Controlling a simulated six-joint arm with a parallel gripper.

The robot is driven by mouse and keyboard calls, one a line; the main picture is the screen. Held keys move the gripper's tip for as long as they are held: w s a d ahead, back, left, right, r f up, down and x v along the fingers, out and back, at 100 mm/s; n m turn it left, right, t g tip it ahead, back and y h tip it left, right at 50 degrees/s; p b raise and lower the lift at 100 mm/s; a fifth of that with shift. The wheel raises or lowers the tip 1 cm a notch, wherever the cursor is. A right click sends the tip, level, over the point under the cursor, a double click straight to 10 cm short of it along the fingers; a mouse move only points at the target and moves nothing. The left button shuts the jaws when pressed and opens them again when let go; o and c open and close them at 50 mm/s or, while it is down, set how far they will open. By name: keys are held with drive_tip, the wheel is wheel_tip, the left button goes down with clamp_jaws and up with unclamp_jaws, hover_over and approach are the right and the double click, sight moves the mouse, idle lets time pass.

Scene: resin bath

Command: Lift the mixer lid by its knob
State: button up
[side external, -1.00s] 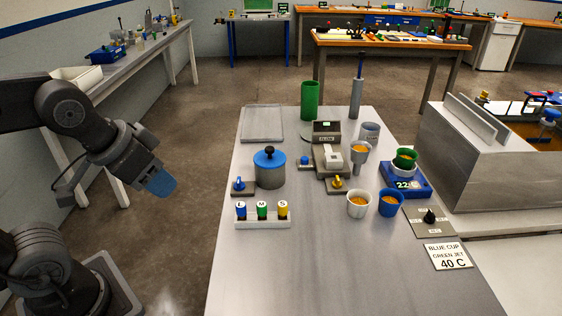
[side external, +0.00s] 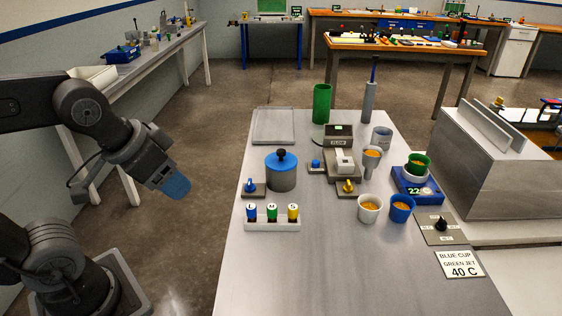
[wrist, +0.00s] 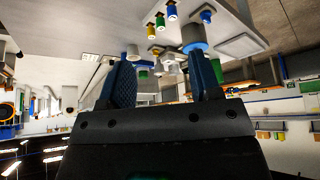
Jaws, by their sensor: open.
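The mixer is a grey pot (side external: 283,181) with a blue lid (side external: 271,162) and a black knob (side external: 281,154) on top. It stands upright on the left part of the grey table, and the lid sits on the pot. My gripper (side external: 177,187) is left of the table, clear of the mixer and apart from the knob. In the wrist view my gripper (wrist: 162,78) has its two blue fingers spread with nothing held between them. The blue lid (wrist: 195,46) also shows there beyond the right finger, with the knob not clear.
A rack (side external: 272,225) with blue, green and yellow pieces stands in front of the mixer. A blue-knobbed switch (side external: 250,188) is at its left, a grey device (side external: 341,160) at its right. A flat tray (side external: 275,126) lies behind. The front of the table is bare.

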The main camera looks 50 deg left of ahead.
drive_tip(key=w+a+r+m+g, duration=0.1)
drive_tip(key=w+r+m, duration=0.35)
drive_tip(key=w, duration=0.25)
drive_tip(key=m+g+y, duration=0.2)
drive_tip(key=m+g, duration=0.3)
drive_tip(key=m, duration=0.9)
hover_over(281, 151)
drive_tip(key=d, duration=0.2)
wheel_tip(281, 151, down, 6)
drive_tip(key=shift+n, duration=0.25)
drive_tip(key=f, duration=0.2)
drive_tip(key=a+f, duration=0.1)
drive_tip(key=f, duration=0.5)
drive_tip(key=shift+w+a+f, duration=0.15)
drive_tip(key=shift+w+a, duration=0.05)
drive_tip(key=shift+w, duration=0.1)
drive_tip(key=shift+s+a+f, duration=0.1)
drive_tip(key=shift+a+f, duration=0.1)
drive_tip(key=shift+f, duration=1.1)
drive_tip(key=shift+s+a+f, duration=0.1)
drive_tip(key=shift+a+f, duration=0.1)
drive_tip(key=shift+f, duration=1.1)
drive_tip(key=shift+c, duration=0.4)
drive_tip(key=c, duration=0.9)
